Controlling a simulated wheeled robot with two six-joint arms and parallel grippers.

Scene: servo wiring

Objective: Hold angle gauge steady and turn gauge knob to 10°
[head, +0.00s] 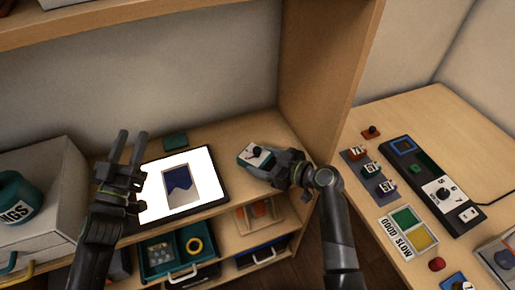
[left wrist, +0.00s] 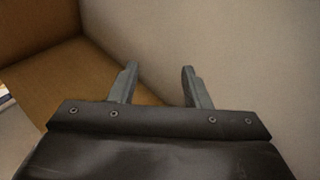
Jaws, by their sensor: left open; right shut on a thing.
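The angle gauge (head: 250,155) is a small pale box with a dark green side and a dark knob (head: 257,152) on its face. It is at the right part of the shelf in the head view. My right gripper (head: 268,165) is shut on the gauge from its right side. Its fingers hide part of the gauge, and the angle reading is too small to tell. My left gripper (head: 127,155) is open and empty, raised to the left of the tablet and well apart from the gauge. Its spread fingers also show in the left wrist view (left wrist: 158,85), with only wall and wood beyond.
A tablet (head: 215,200) with a white screen lies on the shelf (head: 240,235) between my grippers. A small green block (head: 175,141) is behind it. Bins (head: 163,255) are below. An upright wooden panel (head: 320,80) stands right of the gauge. A side table (head: 440,115) holds control panels.

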